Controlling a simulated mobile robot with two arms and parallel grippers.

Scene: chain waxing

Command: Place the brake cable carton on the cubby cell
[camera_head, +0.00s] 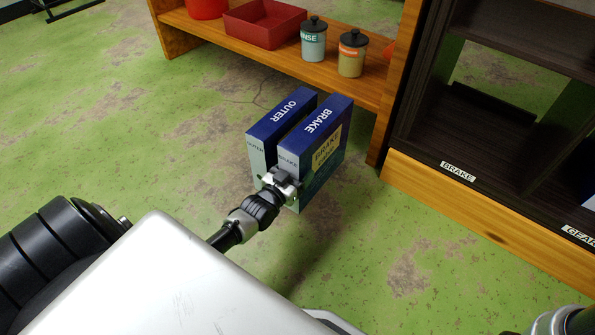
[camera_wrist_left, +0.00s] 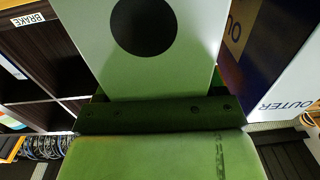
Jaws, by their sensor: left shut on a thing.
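The brake cable carton (camera_head: 323,127), blue on top with a white BRAKE print, is in my left gripper (camera_head: 281,183), which is shut on its near end. In the left wrist view the carton's pale end with a black circle (camera_wrist_left: 190,70) fills the upper middle, against my left gripper (camera_wrist_left: 155,113). The dark cubby cell (camera_head: 455,125) above the BRAKE label (camera_head: 458,172) is to the right, apart from the carton, and looks empty. The label also shows at the upper left of the left wrist view (camera_wrist_left: 28,20).
A similar blue OUTER carton (camera_head: 283,117) stands close beside the held one, on its left; its support is hidden. An orange wooden shelf (camera_head: 280,50) behind holds a red tray (camera_head: 262,38) and two jars (camera_head: 313,42) (camera_head: 351,55). A GEAR label (camera_head: 580,236) marks the neighbouring cell.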

